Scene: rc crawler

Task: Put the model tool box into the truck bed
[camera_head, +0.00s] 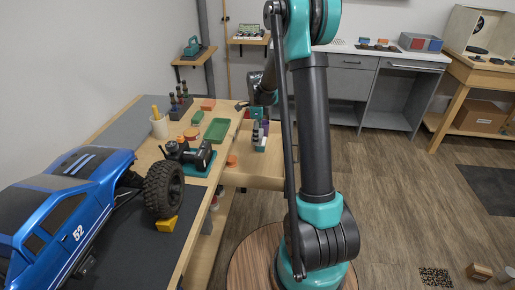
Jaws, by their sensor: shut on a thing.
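The blue model truck (60,200) stands at the left on the workbench, with "52" on its door and one big black wheel towards me. I cannot make out its bed in this view. My gripper (241,107) is small and dark, beyond the bench's far right part, partly hidden by my own arm. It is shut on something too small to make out. I cannot tell for sure which thing is the model tool box. A teal box-like thing with a handle (194,46) sits on the wall shelf.
The workbench carries a green tray (217,130), a cup (159,126), a black device on a teal mat (190,154) and a yellow block (167,224) by the wheel. A lower shelf (262,170) holds small bottles.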

